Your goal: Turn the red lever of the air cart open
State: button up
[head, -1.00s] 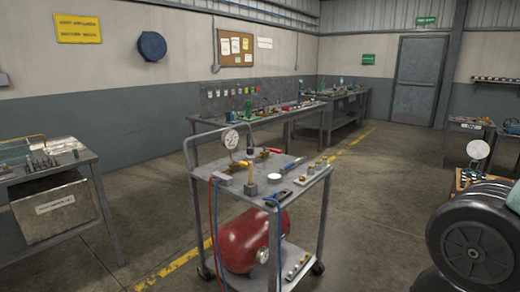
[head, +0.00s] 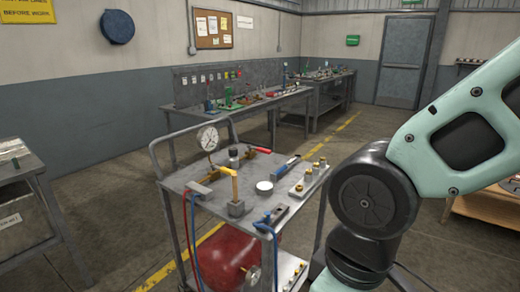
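The air cart (head: 205,182) stands in the middle of the head view, a grey metal trolley with a bent push handle at its back left. A small red lever (head: 268,151) shows among brass fittings at the back of its top; its exact angle is too small to tell. A yellow handle (head: 228,171) lies nearer, above a small grey block. A round white gauge (head: 207,138) stands upright at the back left. A blue-handled part (head: 287,166) lies to the right. My gripper is out of view; only my arm's upper links show at the right, apart from the lever.
A red tank (head: 225,262) sits on the cart's lower shelf, with red and blue hoses hanging at the front left. A grey bench (head: 30,165) stands at the left. Long workbenches (head: 250,100) line the back wall. Floor is clear right of the benches.

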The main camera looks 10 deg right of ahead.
aim_at(259, 150)
jog(key=u, duration=0.45)
jog(key=i+l+u, duration=0.25)
jog(key=l+u, duration=0.2)
jog(key=l, duration=0.15)
jog(key=i+l+u, duration=0.25)
jog(key=i+l, duration=0.15)
jog(key=l, duration=0.55)
jog(key=i+l+u, duration=0.15)
jog(key=l, duration=0.5)
jog(key=i+l, duration=0.15)
jog(key=l, duration=0.55)
jog(key=i+l+u, duration=0.15)
jog(key=l, duration=1.25)
jog(key=i+u, duration=0.05)
